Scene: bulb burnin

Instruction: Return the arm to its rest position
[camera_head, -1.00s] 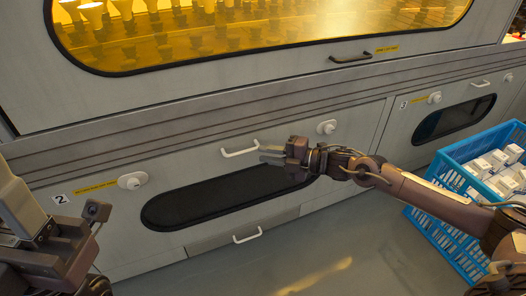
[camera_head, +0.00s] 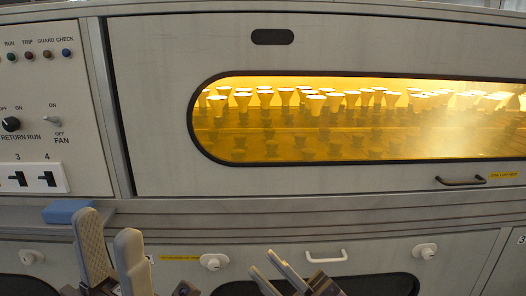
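My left gripper (camera_head: 107,224) is at the lower left, fingers pointing up, with a gap between its two pale pads and nothing between them. My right gripper (camera_head: 262,261) is at the bottom middle, its two thin fingers apart and empty, pointing up and left. Both are in front of the lower drawer fronts of the cabinet. Most of both arms is below the picture edge.
The burn-in cabinet's window (camera_head: 360,145) shows rows of lit bulbs. A control panel (camera_head: 40,110) with knobs and switches is at left. A blue object (camera_head: 68,211) lies on the ledge. A white drawer handle (camera_head: 326,257) and a black door handle (camera_head: 461,181) stick out.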

